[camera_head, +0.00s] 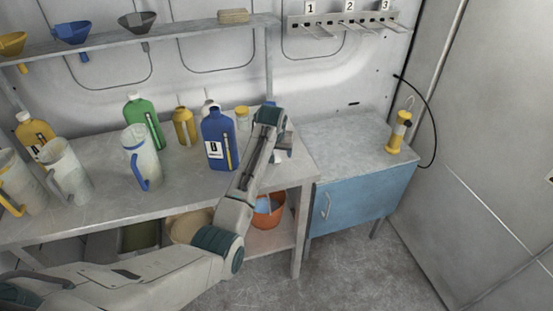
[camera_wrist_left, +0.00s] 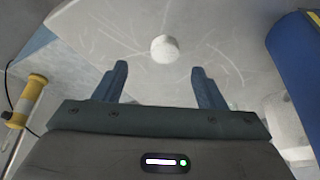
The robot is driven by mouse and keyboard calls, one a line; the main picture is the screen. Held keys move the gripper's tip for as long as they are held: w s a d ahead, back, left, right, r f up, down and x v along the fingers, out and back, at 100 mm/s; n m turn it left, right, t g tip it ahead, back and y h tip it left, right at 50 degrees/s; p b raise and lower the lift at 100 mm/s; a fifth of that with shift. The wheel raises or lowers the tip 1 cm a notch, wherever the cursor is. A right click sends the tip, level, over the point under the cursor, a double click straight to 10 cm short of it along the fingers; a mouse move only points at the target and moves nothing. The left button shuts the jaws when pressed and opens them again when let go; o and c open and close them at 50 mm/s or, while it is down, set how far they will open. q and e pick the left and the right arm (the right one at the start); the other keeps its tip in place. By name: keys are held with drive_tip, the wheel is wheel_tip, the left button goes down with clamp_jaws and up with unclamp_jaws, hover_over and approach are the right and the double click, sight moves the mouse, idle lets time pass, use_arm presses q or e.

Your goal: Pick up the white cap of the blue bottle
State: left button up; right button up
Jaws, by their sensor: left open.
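The blue bottle (camera_head: 216,141) with a "B" label stands upright on the workbench, and no white cap shows on its top. Its blue side also shows at the right edge of the left wrist view (camera_wrist_left: 296,70). A white round cap (camera_wrist_left: 165,48) lies on the pale bench top in the left wrist view. My left gripper (camera_wrist_left: 158,78) is open and empty, and the cap appears beyond its fingertips, roughly centred between them. In the head view my left arm reaches over the bench, just right of the blue bottle, and mostly hides the fingers. My right gripper is not in view.
A green bottle (camera_head: 144,121), a yellow bottle (camera_head: 184,127) and clear jugs (camera_head: 143,157) stand left of and behind the blue bottle. A blue cabinet (camera_head: 352,207) holds a yellow lamp (camera_head: 398,132).

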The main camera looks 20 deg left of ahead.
sight(277, 159)
use_arm(q)
drive_tip(key=x, duration=0.1)
drive_tip(key=p+x, duration=0.1)
drive_tip(key=x, duration=0.1)
drive_tip(key=shift+s+a+f, duration=0.1)
drive_tip(key=shift+a+f, duration=0.15)
drive_tip(key=shift+a, duration=0.1)
drive_tip(key=shift+f+p, duration=0.3)
drive_tip(key=shift+p, duration=0.05)
drive_tip(key=shift+w+f, duration=0.2)
drive_tip(key=shift+c, duration=0.4)
drive_tip(key=c, duration=0.9)
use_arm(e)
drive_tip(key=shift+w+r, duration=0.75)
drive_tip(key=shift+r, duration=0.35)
